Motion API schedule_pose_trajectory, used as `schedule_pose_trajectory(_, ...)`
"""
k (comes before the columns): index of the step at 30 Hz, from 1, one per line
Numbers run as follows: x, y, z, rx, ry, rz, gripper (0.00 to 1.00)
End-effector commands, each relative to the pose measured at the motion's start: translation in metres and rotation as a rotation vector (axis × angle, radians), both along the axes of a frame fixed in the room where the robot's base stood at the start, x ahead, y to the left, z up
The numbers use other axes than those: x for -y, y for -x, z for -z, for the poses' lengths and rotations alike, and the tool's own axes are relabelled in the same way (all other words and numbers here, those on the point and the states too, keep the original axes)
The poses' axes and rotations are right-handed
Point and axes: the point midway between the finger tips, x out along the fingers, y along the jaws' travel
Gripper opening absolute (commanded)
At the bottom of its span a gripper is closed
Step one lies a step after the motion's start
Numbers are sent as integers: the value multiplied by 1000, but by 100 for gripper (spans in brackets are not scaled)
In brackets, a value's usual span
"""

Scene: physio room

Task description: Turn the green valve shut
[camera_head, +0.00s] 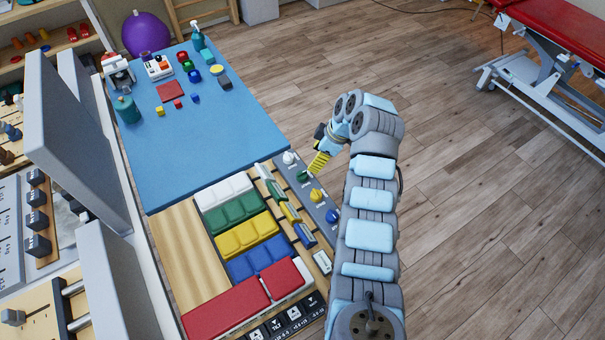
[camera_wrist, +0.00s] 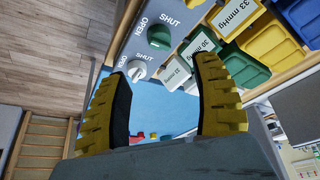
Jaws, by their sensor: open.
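The green valve (camera_head: 303,176) is a round knob on a grey strip along the right edge of the bench, between the white valve (camera_head: 289,157) and the yellow valve (camera_head: 316,194). My gripper (camera_head: 315,170) is close beside it, on its right. In the wrist view the green valve (camera_wrist: 158,36) lies just beyond the gap between my open yellow fingers (camera_wrist: 163,65), apart from both. OPEN and SHUT are printed by the valves. The way the green handle points is hard to tell. The white valve (camera_wrist: 136,70) also shows near the left fingertip.
A blue valve (camera_head: 333,215) stands farther along the strip. Colored bins (camera_head: 242,235) and upright label plates lie left of the valves. The blue mat (camera_head: 215,130) behind holds several small objects. The wooden floor (camera_head: 470,150) to the right is clear up to a red couch (camera_head: 560,30).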

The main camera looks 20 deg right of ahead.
Motion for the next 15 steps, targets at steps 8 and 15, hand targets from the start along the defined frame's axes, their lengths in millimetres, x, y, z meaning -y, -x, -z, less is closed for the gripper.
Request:
schedule_pose_trajectory(8, -15, -10, 42, -1, -2, 0, 65)
schedule_pose_trajectory(15, -23, -16, 68, -2, -3, 0, 65)
